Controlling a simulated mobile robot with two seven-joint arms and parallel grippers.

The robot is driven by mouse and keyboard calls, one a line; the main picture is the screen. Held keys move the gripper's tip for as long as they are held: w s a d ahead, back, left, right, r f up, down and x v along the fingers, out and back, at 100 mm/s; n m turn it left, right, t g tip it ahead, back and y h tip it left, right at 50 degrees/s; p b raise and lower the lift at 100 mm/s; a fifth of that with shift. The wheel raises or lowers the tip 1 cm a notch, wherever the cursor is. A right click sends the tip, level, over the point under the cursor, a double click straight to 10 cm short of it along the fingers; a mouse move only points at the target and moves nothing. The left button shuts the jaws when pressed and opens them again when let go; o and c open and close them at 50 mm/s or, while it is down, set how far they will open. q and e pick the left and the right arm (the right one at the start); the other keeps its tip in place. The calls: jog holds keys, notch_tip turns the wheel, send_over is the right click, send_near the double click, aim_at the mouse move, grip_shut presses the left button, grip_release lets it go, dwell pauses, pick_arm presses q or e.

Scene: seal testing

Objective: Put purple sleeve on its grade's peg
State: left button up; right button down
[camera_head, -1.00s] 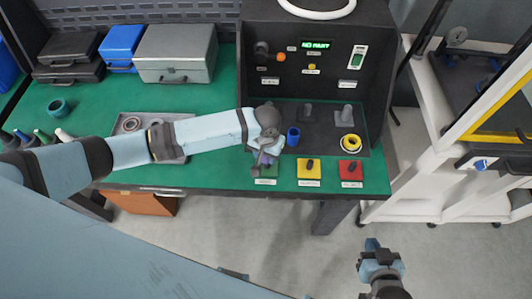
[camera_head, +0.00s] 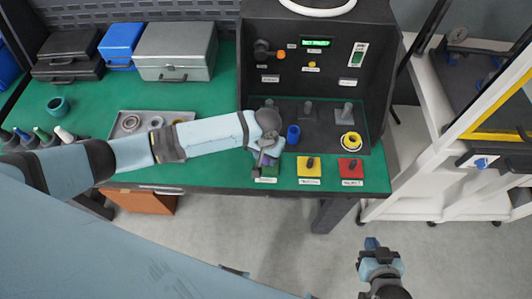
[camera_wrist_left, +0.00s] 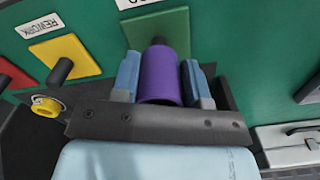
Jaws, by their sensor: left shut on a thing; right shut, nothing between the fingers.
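The purple sleeve (camera_wrist_left: 160,72) is between the two blue fingers of my left gripper (camera_wrist_left: 161,84) in the left wrist view. My left gripper (camera_head: 264,161) is shut on it, over the green plate (camera_wrist_left: 158,28) at the bench's front edge. The yellow plate (camera_head: 309,171) and the red plate (camera_head: 350,169) stand to the right, each with a dark peg. My right gripper (camera_head: 371,243) is shut and empty, over the floor in front of the bench.
A blue sleeve (camera_head: 293,135) and a yellow sleeve (camera_head: 350,142) are on the black tester base, near grey posts. The tester (camera_head: 314,60) rises behind. A grey tray (camera_head: 190,118) holds rings to the left.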

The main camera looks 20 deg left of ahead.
dwell(0.4)
pick_arm(q)
jog(key=o, duration=1.2)
jog(key=shift+f, duration=0.1)
jog(key=shift+r+p, duration=2.6)
jog(key=shift+p, duration=0.4)
jog(key=shift+f, duration=0.1)
